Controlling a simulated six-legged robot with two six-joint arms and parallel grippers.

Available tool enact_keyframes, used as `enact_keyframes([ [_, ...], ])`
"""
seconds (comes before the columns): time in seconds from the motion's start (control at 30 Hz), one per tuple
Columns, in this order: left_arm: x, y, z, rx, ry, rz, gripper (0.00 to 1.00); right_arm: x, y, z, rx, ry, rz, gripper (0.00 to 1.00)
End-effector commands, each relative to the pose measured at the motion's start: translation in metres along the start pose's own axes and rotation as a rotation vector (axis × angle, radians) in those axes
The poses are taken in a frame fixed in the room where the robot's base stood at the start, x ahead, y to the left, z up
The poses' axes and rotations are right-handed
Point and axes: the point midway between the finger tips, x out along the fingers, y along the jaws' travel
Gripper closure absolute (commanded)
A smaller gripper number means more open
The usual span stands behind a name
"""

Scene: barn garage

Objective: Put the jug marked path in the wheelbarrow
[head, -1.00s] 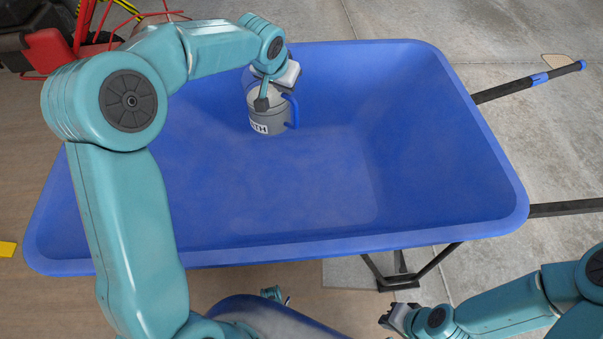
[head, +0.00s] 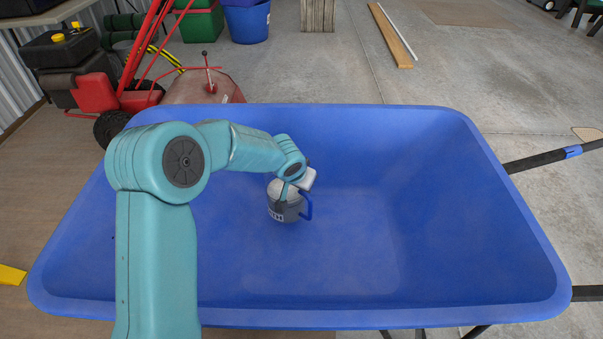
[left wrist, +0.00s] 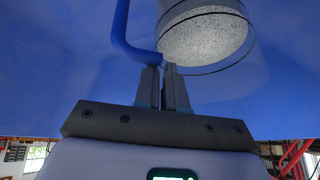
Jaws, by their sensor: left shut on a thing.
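The grey jug (head: 287,207) with a blue handle and a white label is inside the blue wheelbarrow tray (head: 400,290), left of its middle. The label is partly covered by my finger, and I cannot read the full word. My left gripper (head: 283,197) reaches in from the left and is shut on the jug. In the left wrist view my fingers (left wrist: 165,85) are close together by the lower end of the handle (left wrist: 122,35), beside the jug's speckled round face (left wrist: 205,38). I cannot tell whether the jug touches the tray floor. My right gripper is out of view.
The wheelbarrow's black handles (head: 550,160) stick out to the right. A red machine (head: 205,88) stands behind the tray at the left. A blue tub (head: 246,20) and a wooden plank (head: 391,35) are farther back. The tray's right half is empty.

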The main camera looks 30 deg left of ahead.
Motion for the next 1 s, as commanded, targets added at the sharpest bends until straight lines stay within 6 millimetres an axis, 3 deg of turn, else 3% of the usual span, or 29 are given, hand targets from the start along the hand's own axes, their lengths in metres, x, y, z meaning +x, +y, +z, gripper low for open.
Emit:
enact_keyframes([
  [0.17, 0.010, 0.001, 0.003, 0.001, 0.009, -0.001, 1.00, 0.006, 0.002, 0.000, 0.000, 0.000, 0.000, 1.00],
  [0.43, 0.042, 0.004, 0.021, 0.002, 0.007, -0.001, 1.00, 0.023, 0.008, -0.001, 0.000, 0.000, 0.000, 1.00],
  [0.77, 0.044, 0.004, 0.023, 0.001, 0.008, -0.001, 1.00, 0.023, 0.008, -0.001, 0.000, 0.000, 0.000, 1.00],
  [0.8, 0.046, 0.005, 0.025, 0.000, 0.002, 0.000, 0.84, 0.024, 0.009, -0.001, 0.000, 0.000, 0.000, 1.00],
  [0.87, 0.046, 0.005, 0.025, 0.000, 0.002, 0.000, 0.64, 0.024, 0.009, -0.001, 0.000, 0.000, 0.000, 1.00],
  [1.0, 0.046, 0.005, 0.025, 0.000, 0.002, 0.000, 0.64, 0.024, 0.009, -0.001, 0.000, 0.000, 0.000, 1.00],
])
